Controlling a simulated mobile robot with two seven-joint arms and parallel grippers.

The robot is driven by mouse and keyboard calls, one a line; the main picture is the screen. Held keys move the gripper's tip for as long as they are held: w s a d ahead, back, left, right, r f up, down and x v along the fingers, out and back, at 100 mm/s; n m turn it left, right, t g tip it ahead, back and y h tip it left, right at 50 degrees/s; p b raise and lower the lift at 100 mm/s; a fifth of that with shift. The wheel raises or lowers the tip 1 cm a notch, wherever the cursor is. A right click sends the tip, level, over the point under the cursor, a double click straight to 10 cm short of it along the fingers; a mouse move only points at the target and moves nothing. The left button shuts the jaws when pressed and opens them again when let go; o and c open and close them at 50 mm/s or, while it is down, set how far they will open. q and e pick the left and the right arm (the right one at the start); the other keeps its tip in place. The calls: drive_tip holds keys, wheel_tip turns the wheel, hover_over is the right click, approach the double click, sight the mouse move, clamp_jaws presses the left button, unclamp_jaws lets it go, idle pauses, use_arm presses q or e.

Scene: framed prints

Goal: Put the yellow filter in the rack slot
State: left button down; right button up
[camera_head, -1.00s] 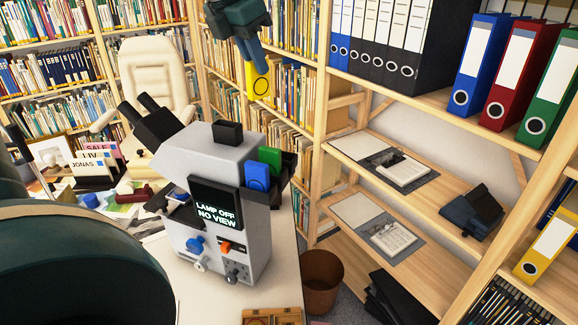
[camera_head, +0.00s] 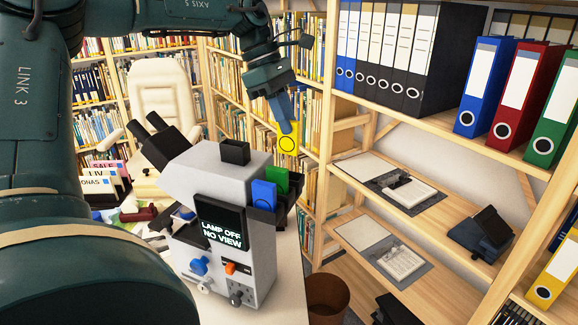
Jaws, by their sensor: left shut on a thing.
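The yellow filter (camera_head: 288,145) is a flat yellow plate with a dark ring mark. My left gripper (camera_head: 280,107) is shut on its upper part and holds it upright in the air, above the rack in the picture. The dark rack (camera_head: 293,192) is on the right side of a grey-white instrument (camera_head: 222,174). A blue filter (camera_head: 264,195) and a green filter (camera_head: 273,177) stand in the rack. The yellow filter appears apart from the rack. The rack's free slot cannot be made out clearly. My right gripper is not in view.
The instrument stands on a pale desk (camera_head: 284,290) and its screen reads "LAMP OFF NO VIEW". Two dark eyepieces (camera_head: 160,138) stick up at its left. Shelves with binders (camera_head: 482,88) stand at the right, and a brown bin (camera_head: 327,297) is below.

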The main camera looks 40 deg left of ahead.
sight(286, 153)
use_arm(q)
drive_tip(key=shift+f, duration=3.85)
drive_tip(key=c, duration=1.4)
unclamp_jaws()
drive_tip(key=shift+r+p, duration=0.1)
drive_tip(key=shift+p, duration=0.2)
drive_tip(key=v, duration=1.2)
drive_tip(key=shift+r, duration=0.1)
